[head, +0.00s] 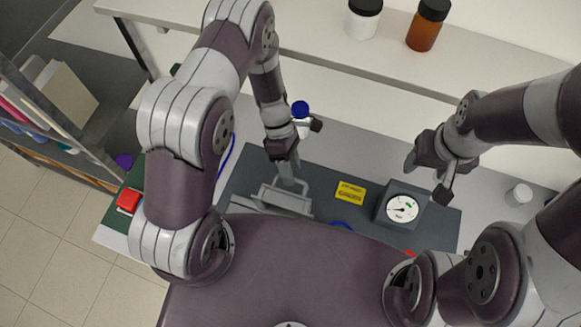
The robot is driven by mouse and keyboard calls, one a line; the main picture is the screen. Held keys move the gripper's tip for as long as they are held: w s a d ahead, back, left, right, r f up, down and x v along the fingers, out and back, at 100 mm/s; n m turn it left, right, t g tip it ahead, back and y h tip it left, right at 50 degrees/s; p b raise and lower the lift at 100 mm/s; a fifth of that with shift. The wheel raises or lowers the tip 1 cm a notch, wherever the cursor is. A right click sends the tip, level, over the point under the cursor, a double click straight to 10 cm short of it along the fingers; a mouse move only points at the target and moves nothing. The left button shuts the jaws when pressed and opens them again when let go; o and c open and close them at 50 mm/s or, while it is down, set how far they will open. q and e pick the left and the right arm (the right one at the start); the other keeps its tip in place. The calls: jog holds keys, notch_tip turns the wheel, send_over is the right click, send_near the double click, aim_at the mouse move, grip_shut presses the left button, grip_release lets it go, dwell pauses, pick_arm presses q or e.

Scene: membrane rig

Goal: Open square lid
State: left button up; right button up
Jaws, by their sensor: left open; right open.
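A grey square lid (284,201) sits at the left part of a dark rig plate (330,177), partly cut off from view by my own body. My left gripper (286,172) points down right at the lid's far edge, with its jaws open. I cannot tell whether a finger touches the lid. My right gripper (428,179) is open and empty, above and behind a pressure gauge (402,208) on the rig's right part.
A yellow label (350,191) lies between lid and gauge. A blue-capped bottle (300,110) stands behind my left gripper. A white jar (363,20) and brown bottle (427,27) stand on the shelf. A red button (128,200) is at left, a small white cup (518,195) at right.

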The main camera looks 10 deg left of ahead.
pick_arm(q)
jog(key=shift+w, duration=0.15)
jog(key=r+b, duration=0.1)
jog(key=r, duration=0.1)
jog(key=d+r+b, duration=0.1)
jog(key=r+b, duration=0.1)
jog(key=s+d+r+b, duration=0.2)
jog(key=s+d+r, duration=0.1)
jog(key=d+r, duration=0.4)
jog(key=shift+s+d+b, duration=0.25)
jog(key=shift+d+b, duration=0.15)
jog(key=shift+d, duration=1.25)
